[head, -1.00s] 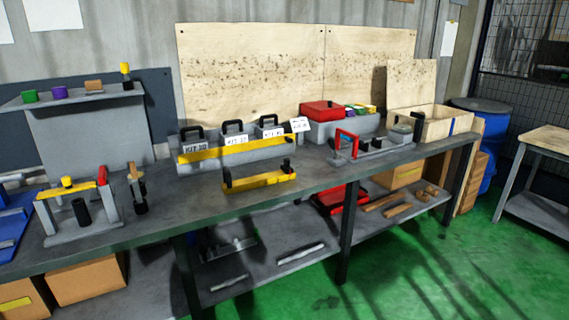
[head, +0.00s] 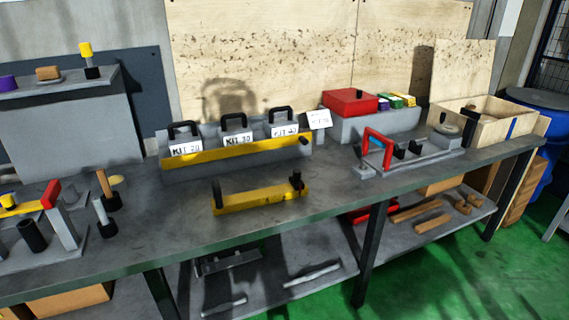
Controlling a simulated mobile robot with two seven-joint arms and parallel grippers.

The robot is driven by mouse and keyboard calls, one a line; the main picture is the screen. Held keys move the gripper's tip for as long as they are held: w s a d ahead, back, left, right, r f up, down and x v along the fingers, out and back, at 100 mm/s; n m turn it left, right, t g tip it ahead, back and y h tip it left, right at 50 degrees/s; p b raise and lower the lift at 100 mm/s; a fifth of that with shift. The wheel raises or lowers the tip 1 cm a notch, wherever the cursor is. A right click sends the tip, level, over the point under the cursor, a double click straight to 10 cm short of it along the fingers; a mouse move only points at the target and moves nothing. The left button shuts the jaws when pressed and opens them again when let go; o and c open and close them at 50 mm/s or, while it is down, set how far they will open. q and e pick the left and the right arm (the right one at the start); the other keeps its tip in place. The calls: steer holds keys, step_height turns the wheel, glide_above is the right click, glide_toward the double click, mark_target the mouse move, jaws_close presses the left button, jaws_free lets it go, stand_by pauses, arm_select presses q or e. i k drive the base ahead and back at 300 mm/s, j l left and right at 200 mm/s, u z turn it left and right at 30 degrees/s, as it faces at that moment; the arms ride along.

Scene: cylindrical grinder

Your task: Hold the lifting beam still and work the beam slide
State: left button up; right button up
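A yellow beam (head: 260,199), which looks like the lifting beam, lies near the front edge of the workbench, roughly level. A black upright handle (head: 217,195) stands at its left end. A black knob-like piece (head: 296,181) stands at its right end; it may be the beam slide, but it is too small to tell. Neither of my grippers is in view, and nothing touches the beam.
Behind the beam stands a grey rack with a long yellow bar (head: 236,148) and kit cases with black handles. Bench (head: 160,210) is clear around the beam.

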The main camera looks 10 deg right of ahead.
mark_target(298, 184)
steer(key=i+l+u, duration=0.25)
steer(key=i+l, duration=0.3)
steer(key=i+l+u, duration=0.3)
steer(key=i+l, duration=0.25)
steer(key=l, duration=0.1)
